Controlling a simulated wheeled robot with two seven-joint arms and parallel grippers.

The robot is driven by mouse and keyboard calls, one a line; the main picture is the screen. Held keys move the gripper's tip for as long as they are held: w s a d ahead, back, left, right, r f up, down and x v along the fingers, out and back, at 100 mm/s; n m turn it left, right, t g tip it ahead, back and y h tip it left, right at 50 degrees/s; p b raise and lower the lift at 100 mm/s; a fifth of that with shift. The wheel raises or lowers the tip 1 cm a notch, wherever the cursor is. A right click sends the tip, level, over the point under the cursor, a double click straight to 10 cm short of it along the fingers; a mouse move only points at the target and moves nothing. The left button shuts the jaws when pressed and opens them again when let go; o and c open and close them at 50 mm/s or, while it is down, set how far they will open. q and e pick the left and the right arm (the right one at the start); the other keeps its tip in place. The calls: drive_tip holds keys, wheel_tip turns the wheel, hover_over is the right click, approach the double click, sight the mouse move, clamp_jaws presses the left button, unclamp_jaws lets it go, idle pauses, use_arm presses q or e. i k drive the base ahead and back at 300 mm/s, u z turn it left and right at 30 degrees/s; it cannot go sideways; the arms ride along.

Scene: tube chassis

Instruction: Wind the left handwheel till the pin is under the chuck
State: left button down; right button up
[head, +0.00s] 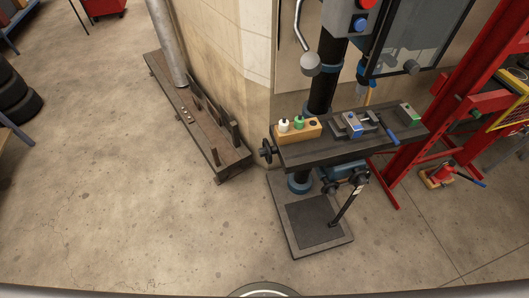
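A drill press stands at the right of centre. Its dark work table (310,153) is fixed to a black column (326,75). A small black handwheel (266,152) sits at the left end of this table. Another dark handwheel (358,178) shows below the front edge. A grey vise (352,125) with a blue handle (392,137) stands on the table. A slim part with an orange tip (366,96), perhaps the chuck and its tool, hangs above and behind the vise. I cannot make out the pin for certain. Neither gripper is in view.
The press base (290,226) rests on the floor. A red frame (470,70) stands right, a low rack (196,130) left. Floor in front is clear.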

sight(266, 151)
drive_tip(key=z, duration=2.4)
drive_tip(key=k, duration=1.15)
drive_tip(key=u, duration=1.15)
drive_tip(key=i, duration=0.5)
drive_tip(key=u, duration=0.05)
